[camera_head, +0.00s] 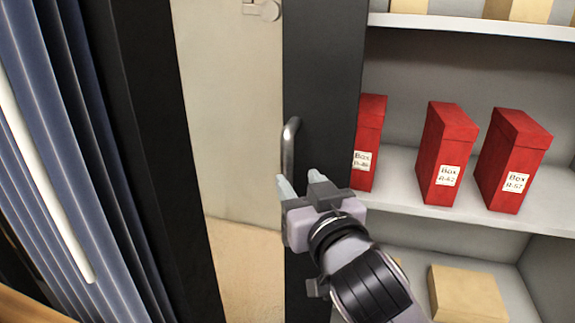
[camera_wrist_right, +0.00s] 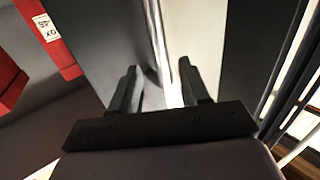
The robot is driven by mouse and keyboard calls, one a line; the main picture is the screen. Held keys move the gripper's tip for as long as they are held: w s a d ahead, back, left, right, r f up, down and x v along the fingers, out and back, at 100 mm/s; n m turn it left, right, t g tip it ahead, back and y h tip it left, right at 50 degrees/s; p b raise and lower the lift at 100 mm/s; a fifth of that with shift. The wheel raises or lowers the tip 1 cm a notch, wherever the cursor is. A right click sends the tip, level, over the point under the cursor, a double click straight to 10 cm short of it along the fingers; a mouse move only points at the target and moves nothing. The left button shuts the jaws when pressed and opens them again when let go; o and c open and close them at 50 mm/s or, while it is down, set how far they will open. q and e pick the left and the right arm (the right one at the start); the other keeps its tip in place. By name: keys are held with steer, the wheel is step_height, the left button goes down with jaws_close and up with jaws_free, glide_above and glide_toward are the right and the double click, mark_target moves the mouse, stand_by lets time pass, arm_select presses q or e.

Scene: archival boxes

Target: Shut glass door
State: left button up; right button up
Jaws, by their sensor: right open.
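The glass door (camera_head: 325,80) stands open in the head view, with a dark frame and a pale pane (camera_head: 228,120). Its edge lies left of the shelves. A vertical metal handle (camera_head: 290,145) is on the dark frame strip. My right gripper (camera_head: 300,180) is open at the handle's lower end, which its fingers partly hide. In the right wrist view, the handle (camera_wrist_right: 160,45) runs between the two open fingers (camera_wrist_right: 157,70); I cannot tell whether they touch it. My left gripper is not in view.
Red boxes (camera_head: 447,150) with labels stand on the middle shelf (camera_head: 398,190) right of the door. A tan box (camera_head: 465,293) lies on the lower shelf. A blue-grey ribbed curtain-like surface (camera_head: 60,130) fills the left side.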

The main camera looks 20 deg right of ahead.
mark_target(289, 166)
steer(key=shift+w+r, duration=0.1)
steer(key=shift+r, duration=0.2)
steer(key=shift+w, duration=0.35)
steer(key=shift+w+p, duration=0.4)
steer(key=shift+w, duration=2.65)
jaws_close()
